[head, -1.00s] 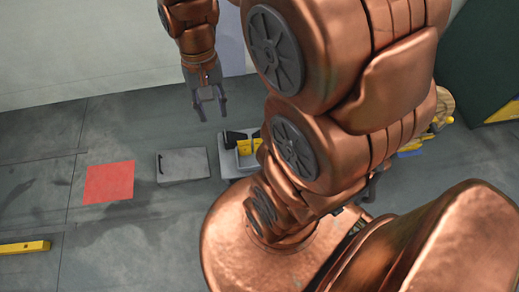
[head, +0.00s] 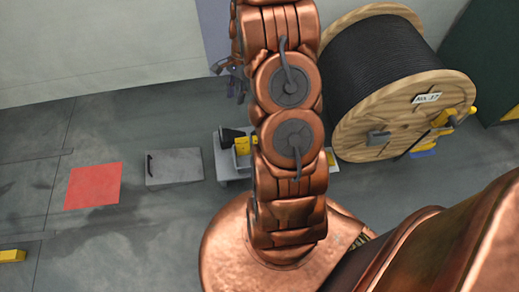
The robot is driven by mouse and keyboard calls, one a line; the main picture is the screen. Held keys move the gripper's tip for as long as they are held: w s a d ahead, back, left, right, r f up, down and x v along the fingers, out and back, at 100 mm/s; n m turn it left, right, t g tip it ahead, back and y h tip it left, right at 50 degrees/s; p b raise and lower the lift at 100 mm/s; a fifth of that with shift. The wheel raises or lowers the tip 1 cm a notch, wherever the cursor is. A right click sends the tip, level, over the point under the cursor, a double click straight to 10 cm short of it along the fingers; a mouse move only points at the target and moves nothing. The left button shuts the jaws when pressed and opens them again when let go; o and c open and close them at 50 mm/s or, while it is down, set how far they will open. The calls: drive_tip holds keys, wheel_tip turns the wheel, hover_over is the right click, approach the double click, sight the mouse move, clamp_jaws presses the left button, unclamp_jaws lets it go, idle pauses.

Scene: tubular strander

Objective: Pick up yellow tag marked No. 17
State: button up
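Yellow pieces (head: 242,146) stand in a small grey tray at the centre, partly hidden behind my arm. They are too small for me to read a No. 17 on any of them. My gripper (head: 229,82) is above and beyond them, in front of the back wall. Its dark fingers look spread and hold nothing that I can see. A wooden cable reel (head: 462,88) at the right bears a pale plate (head: 427,98) that seems to read No. 17.
A grey box (head: 174,167) with a dark handle lies on the floor left of the tray. A red floor square (head: 93,186) is farther left. Yellow parts (head: 445,119) are on the reel's face. A dark green cabinet (head: 487,60) stands at far right. The left floor is mostly clear.

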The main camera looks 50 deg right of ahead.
drive_tip(key=s+d+f+m+t+y+b, duration=0.1)
drive_tip(key=d+f+m+b, duration=0.4)
drive_tip(key=f, duration=0.9)
drive_tip(key=s+d+f+m+t+b, duration=0.1)
drive_tip(key=d+f+m+b, duration=0.25)
drive_tip(key=d+f, duration=0.7)
drive_tip(key=shift+n, duration=0.25)
drive_tip(key=shift+s+a+r+b+x, duration=0.2)
drive_tip(key=shift+b+x, duration=0.25)
drive_tip(key=shift+x, duration=1.5)
drive_tip(key=shift+s+a+b+x, duration=0.1)
drive_tip(key=shift+a+b+x, duration=0.3)
drive_tip(key=shift+x, duration=1.55)
drive_tip(key=shift+s+a+r+b+x, duration=0.15)
drive_tip(key=shift+b+x, duration=0.35)
drive_tip(key=shift+x, duration=1.4)
drive_tip(key=shift+f, duration=0.1)
clamp_jaws()
